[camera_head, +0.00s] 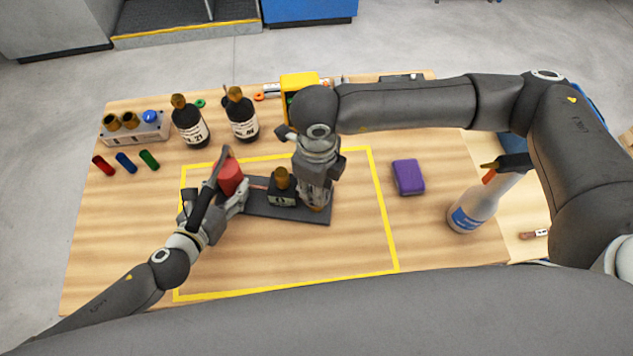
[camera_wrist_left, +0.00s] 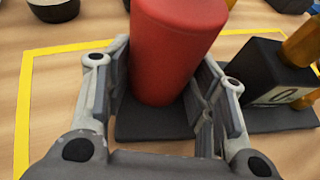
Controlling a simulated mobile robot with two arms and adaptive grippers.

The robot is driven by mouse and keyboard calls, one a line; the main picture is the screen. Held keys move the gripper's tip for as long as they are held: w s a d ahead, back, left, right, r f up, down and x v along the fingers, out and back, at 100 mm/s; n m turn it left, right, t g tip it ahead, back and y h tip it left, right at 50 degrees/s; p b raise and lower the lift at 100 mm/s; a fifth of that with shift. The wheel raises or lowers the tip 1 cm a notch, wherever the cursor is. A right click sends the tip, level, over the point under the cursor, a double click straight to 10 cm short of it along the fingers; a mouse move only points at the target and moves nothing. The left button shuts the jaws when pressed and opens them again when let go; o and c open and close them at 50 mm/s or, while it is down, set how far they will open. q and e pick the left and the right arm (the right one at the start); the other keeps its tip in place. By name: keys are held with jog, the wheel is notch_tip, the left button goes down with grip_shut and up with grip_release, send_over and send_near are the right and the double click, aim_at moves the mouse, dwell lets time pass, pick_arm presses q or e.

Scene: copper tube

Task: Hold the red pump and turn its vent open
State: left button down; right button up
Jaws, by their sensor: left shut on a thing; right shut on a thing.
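The red pump (camera_head: 230,176) is a red cylinder standing on a dark base plate (camera_head: 258,211) inside the yellow outline. My left gripper (camera_head: 236,194) is shut around its lower part; in the left wrist view the fingers flank the red body (camera_wrist_left: 172,55). Beside it on the plate is a black block (camera_head: 281,197) with a white label and a brass-coloured cap (camera_head: 282,178). My right gripper (camera_head: 316,198) points down at the plate's right end and is shut on a part there, apparently the vent, which its fingers mostly hide. The vent's turn cannot be seen.
Two dark bottles (camera_head: 190,124) (camera_head: 242,116) stand behind the outline, with a fitting rack (camera_head: 135,127) at left. A yellow box (camera_head: 300,84) is behind my right gripper. A purple block (camera_head: 408,177) and spray bottle (camera_head: 473,210) are at right. The front of the outlined area is clear.

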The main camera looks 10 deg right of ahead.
jog(key=shift+w, duration=0.1)
jog(key=o, duration=1.1)
jog(key=shift+c, duration=0.2)
notch_tip(320, 180, up, 12)
